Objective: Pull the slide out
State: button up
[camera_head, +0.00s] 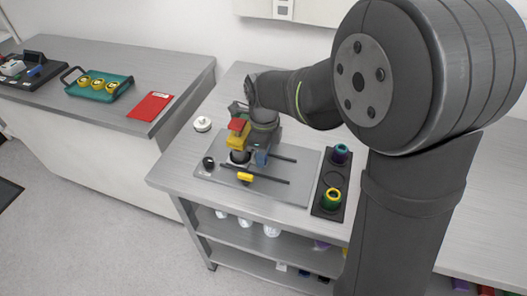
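The flatness interferometer sits on a grey base plate (298,186) on the bench. Two dark rails (270,181) run along the plate to the right. A yellow block (245,177) sits at the near rail, and a black knob (208,162) stands at the plate's left. A yellow and red part (238,134) and a small blue part (261,157) are crowded together at the rails' left end; I cannot tell which of these is the slide. My gripper (243,124) is at this cluster, partly hidden by my wrist. Its fingers are too small to tell open from shut, or any contact.
A black tray (331,183) with two ringed cylindrical pieces stands right of the plate. A white round piece (202,124) lies at the back left. The left bench holds a green tray (98,86) with several yellow pieces and a red book (150,106). Shelves (245,232) are below.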

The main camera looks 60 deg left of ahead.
grip_shut()
jog(key=w+d, duration=0.8)
jog(key=shift+w, duration=0.1)
grip_release()
jog(key=shift+d, duration=0.1)
jog(key=shift+r, duration=0.1)
